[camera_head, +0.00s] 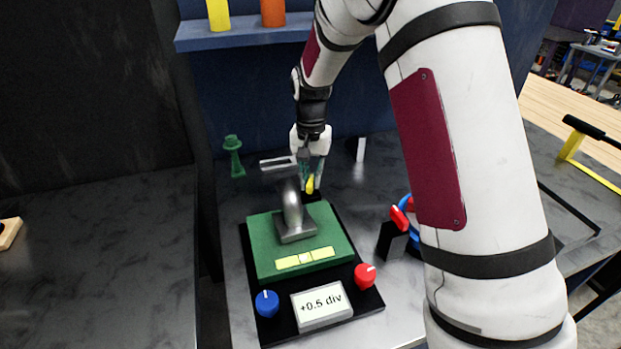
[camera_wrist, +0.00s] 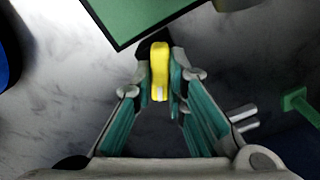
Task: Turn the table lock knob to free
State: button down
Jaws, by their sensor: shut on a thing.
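The tilting positioner has a green table (camera_head: 262,238) on a black base (camera_head: 358,284), with a grey metal part (camera_head: 291,215) standing on the table. A yellow knob (camera_head: 310,184) is behind the green table; it also shows in the wrist view (camera_wrist: 159,68) with a pale mark on its near end. My gripper (camera_head: 313,176) reaches down behind the table, and its fingers are shut on the yellow knob, one on each side. A blue knob (camera_head: 266,303) and a red knob (camera_head: 365,276) sit at the base's front. No knob label is readable.
A display (camera_head: 321,305) reads "+0.5 div". A yellow level strip (camera_head: 304,258) is on the table's front. A green stand-like piece (camera_head: 234,157) is at back left, and a blue and red item (camera_head: 405,216) is at right beside my arm. A blue shelf (camera_head: 245,34) hangs behind.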

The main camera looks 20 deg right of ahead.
aim_at(311, 180)
jog(key=n, duration=0.5)
jog(key=shift+n, duration=0.4)
dwell(0.4)
jog(key=c, duration=1.6)
grip_release()
notch_tip(311, 180, up, 12)
